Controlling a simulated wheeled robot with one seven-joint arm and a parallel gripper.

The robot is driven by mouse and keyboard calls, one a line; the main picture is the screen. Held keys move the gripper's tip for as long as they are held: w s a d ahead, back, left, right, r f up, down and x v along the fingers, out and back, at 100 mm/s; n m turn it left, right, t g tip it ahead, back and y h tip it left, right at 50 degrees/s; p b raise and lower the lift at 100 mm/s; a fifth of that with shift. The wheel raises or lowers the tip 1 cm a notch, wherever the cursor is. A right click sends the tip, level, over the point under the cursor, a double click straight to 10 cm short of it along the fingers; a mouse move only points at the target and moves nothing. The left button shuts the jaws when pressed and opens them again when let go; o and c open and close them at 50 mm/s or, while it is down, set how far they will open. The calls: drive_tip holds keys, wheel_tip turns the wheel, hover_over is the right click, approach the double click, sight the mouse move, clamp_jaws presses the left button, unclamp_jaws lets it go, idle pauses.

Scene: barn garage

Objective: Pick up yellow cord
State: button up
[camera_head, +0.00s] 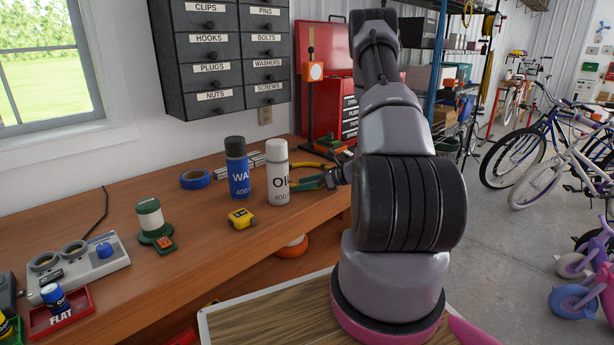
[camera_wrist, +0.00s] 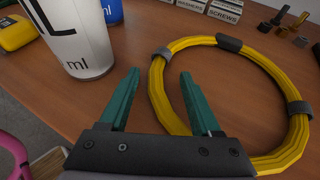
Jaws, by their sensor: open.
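The yellow cord (camera_wrist: 172,52) is a coiled ring with dark grey bands, lying on the wooden workbench. In the wrist view it fills the right half. In the head view only a small part of the yellow cord (camera_head: 309,165) shows behind the white can, near my gripper. In the head view my gripper (camera_head: 308,183) is low over the bench, partly hidden by the white can and my arm.
A white oil can (camera_head: 278,172) stands close left of my gripper, with a blue can (camera_head: 237,167) beside it. A yellow tape measure (camera_head: 241,218) and blue tape roll (camera_head: 195,179) lie nearby. A red toolbox (camera_head: 325,95) stands behind.

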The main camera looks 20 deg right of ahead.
drive_tip(key=shift+w, duration=0.1)
clamp_jaws()
idle(1.3)
